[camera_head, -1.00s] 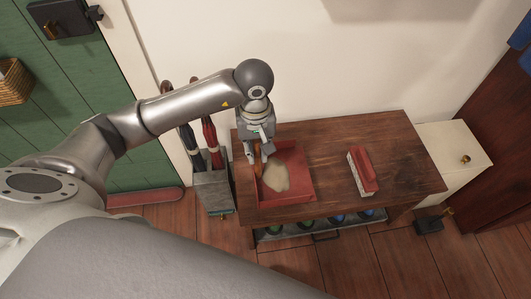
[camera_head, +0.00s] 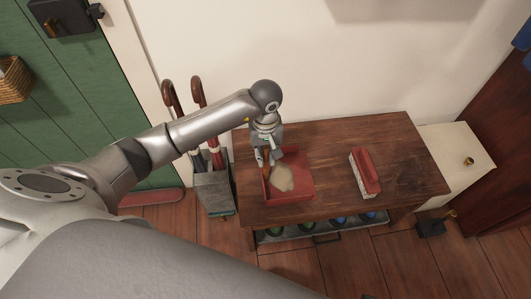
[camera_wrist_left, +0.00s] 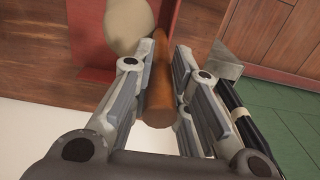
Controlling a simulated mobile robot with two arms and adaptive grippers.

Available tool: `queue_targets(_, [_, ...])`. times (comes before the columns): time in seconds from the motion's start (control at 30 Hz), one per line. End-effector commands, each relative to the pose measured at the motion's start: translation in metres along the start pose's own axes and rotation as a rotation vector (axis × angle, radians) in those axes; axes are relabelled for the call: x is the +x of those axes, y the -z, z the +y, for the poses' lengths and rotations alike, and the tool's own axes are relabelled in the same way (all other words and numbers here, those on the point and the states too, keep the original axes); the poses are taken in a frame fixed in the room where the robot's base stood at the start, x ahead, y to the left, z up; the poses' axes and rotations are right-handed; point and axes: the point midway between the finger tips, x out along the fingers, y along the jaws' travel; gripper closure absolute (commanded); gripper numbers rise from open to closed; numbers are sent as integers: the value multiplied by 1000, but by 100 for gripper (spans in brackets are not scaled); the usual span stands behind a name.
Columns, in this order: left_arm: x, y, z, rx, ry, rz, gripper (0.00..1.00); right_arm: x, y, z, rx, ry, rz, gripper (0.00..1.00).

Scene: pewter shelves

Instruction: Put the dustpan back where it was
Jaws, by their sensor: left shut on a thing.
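The red dustpan (camera_head: 304,187) is over the left part of the wooden bench top (camera_head: 335,195), holding a beige pile (camera_head: 282,178). I cannot tell whether its underside touches the wood. My left gripper (camera_head: 265,162) is shut on its brown handle, at the pan's left side. In the left wrist view, the handle (camera_wrist_left: 158,98) lies between the two fingers, with the red pan (camera_wrist_left: 90,48) beyond. My right gripper is not in view.
A red brush (camera_head: 364,170) with pale bristles lies on the bench to the right, with bare wood between. An umbrella stand (camera_head: 214,192) is close to the bench's left end. A cream cabinet (camera_head: 450,150) stands at the right. The wall is behind.

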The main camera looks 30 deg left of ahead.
Motion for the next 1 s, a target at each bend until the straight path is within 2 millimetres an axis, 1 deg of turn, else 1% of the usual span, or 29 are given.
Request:
queue_targets(0.1, [0, 0, 0, 0, -1, 1, 100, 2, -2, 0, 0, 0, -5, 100])
queue_targets(0.27, [2, 0, 0, 0, -2, 1, 100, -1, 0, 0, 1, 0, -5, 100])
queue_targets(0.3, [2, 0, 0, 0, 0, 0, 78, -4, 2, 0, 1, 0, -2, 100])
queue_targets(0.4, [2, 0, 0, 0, 0, 0, 66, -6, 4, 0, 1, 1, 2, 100])
queue_targets(0.43, [2, 0, 0, 0, 0, 0, 63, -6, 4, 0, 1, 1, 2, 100])
queue_targets(0.5, [2, 0, 0, 0, 0, 0, 62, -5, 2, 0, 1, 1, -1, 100])
queue_targets(0.7, [2, 0, 0, 0, 0, 0, 62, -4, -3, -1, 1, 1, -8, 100])
queue_targets(0.87, [1, 0, 0, 0, -1, 0, 62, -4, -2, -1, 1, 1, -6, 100])
queue_targets(0.97, [-1, 0, 0, 0, 0, 0, 62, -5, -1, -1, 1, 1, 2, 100])
queue_targets(1.0, [-6, 1, 0, 0, -2, 3, 62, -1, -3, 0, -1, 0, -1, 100])
